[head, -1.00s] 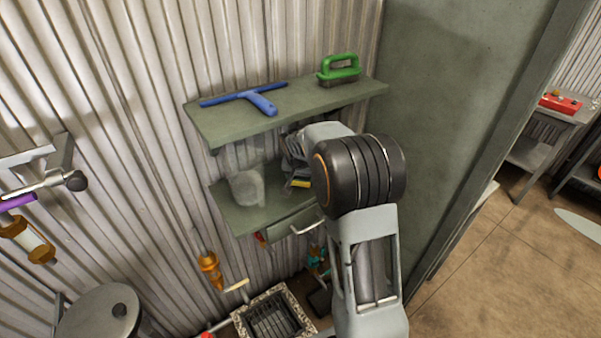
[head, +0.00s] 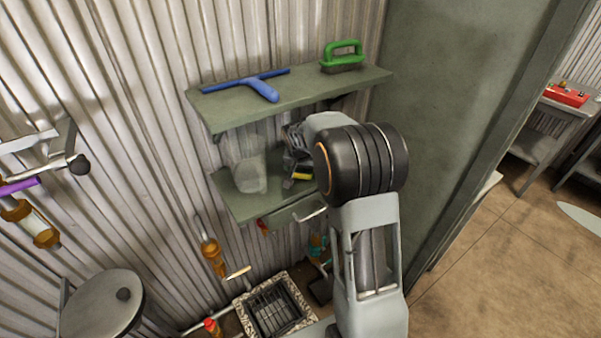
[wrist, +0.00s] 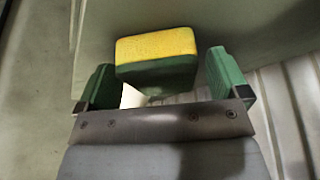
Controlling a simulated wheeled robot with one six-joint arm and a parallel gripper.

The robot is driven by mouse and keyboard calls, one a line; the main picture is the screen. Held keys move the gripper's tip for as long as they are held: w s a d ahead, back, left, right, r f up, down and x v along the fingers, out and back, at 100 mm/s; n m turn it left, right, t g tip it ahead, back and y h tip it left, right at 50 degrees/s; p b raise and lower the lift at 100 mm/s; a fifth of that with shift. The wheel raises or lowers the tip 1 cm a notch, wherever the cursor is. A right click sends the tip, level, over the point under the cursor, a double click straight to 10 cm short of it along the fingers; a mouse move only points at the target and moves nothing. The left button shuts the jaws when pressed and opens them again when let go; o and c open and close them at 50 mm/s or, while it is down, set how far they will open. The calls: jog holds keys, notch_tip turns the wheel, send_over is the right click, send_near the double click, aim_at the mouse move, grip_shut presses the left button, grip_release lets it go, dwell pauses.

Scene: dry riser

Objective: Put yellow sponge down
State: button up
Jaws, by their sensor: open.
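The yellow sponge (head: 302,177) is at the lower green shelf in the head view, partly hidden by my arm. In the wrist view the sponge (wrist: 157,46) is a block with a yellow layer and a dark green layer. My gripper (wrist: 162,66) is open. Its two green-padded fingers stand on either side of the sponge, with visible gaps at both sides. In the head view my gripper is mostly hidden behind my wrist. The sponge appears to rest at the lower shelf (head: 240,205), but its contact with the surface is not clear.
A translucent container (head: 250,170) stands on the lower shelf, left of the sponge. The upper shelf (head: 215,112), close above, holds a blue squeegee (head: 262,88) and a green brush (head: 342,56). A drawer handle (head: 310,216) sits below the lower shelf. A wall stands at the right.

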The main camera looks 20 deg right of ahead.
jog(key=shift+r+b, duration=0.35)
jog(key=s+a+r+n+y+b, duration=0.1)
jog(key=s+a, duration=0.4)
jog(key=s, duration=0.8)
jog(key=s+a+r+n+y+b, duration=0.1)
jog(key=s+a+n, duration=0.4)
jog(key=s, duration=0.8)
jog(key=shift+s+a+n+b, duration=0.3)
jog(key=shift+n+b, duration=0.2)
jog(key=shift+b, duration=0.35)
